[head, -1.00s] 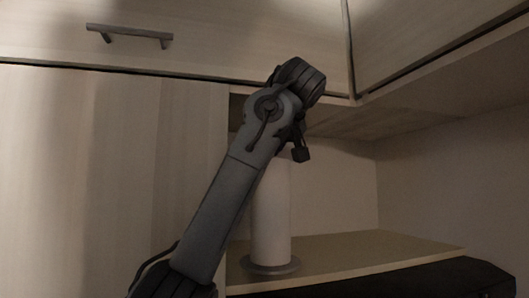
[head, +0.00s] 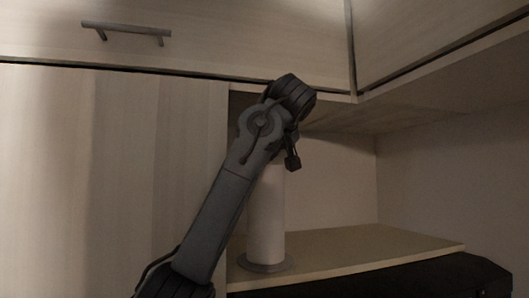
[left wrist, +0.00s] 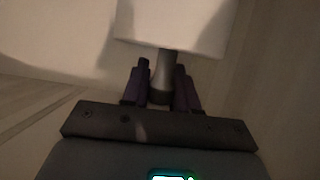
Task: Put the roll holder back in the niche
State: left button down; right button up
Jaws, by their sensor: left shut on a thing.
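The roll holder is a white upright roll (head: 266,220) on a round grey base (head: 262,267), in the head view. It stands upright at the left front part of the niche, over the niche's pale shelf (head: 345,250); I cannot tell whether the base touches the shelf. In the left wrist view my left gripper (left wrist: 162,78) is shut on the holder's grey post (left wrist: 163,68), with the white roll (left wrist: 180,22) just beyond the fingertips. In the head view my left arm hides the top of the holder. My right gripper is not in view.
A flat cabinet front (head: 110,170) closes off the niche on the left. An upper cabinet with a bar handle (head: 126,34) hangs above. A dark block (head: 420,277) lies below the shelf at the right front. The right part of the shelf is clear.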

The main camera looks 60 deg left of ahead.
pick_arm(q)
jog(key=shift+f, duration=0.1)
jog(key=c, duration=0.9)
grip_release()
jog(key=shift+o, duration=0.2)
jog(key=b+v, duration=0.2)
jog(key=v, duration=1)
jog(key=shift+b, duration=0.35)
